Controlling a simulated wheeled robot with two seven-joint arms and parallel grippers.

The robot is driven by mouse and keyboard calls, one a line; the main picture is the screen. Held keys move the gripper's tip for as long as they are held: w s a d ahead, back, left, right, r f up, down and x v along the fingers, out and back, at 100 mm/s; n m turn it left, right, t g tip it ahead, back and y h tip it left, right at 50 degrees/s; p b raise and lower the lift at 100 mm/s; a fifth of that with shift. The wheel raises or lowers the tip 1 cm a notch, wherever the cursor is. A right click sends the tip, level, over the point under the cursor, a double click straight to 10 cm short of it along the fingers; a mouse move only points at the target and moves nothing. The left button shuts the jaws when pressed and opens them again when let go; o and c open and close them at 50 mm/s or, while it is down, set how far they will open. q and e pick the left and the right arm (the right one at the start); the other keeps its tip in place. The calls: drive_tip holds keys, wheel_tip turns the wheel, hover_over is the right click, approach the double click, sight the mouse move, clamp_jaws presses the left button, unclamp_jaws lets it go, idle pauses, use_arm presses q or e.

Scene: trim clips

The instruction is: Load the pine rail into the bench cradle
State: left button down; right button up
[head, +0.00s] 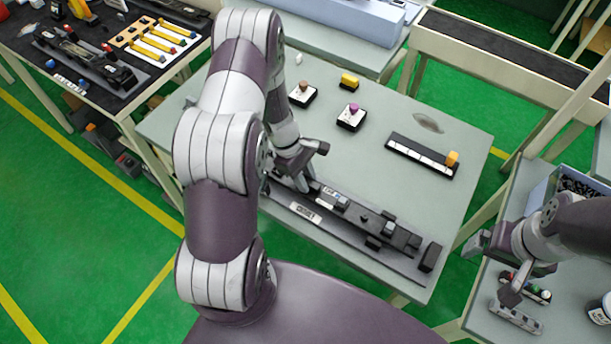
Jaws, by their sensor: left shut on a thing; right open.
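The bench cradle (305,212) is a long dark fixture with a white label, lying along the near side of the middle table. Dark bar-like parts and small grey blocks line its top. I cannot tell a separate pine rail from these parts. My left gripper (301,178) points down at the cradle's left part and is shut on a dark piece there. The fingers and arm hide much of that piece. My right gripper (497,270) is open over the right table, above a holder of small coloured pieces (527,288), apart from the cradle.
A black strip with white squares and an orange block (425,157) lies at the right of the middle table (400,110). The left table holds yellow bars on a board (150,38) and another dark fixture.

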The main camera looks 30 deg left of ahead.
use_arm(q)
drive_tip(key=shift+s+d+f, duration=0.1)
drive_tip(key=shift+d+f, duration=0.1)
drive_tip(key=shift+d, duration=0.9)
idle(0.4)
drive_tip(key=c, duration=0.8)
unclamp_jaws()
drive_tip(key=b+v, duration=0.2)
drive_tip(key=v, duration=1)
drive_tip(key=shift+a+r, duration=0.15)
drive_tip(key=shift+r, duration=0.2)
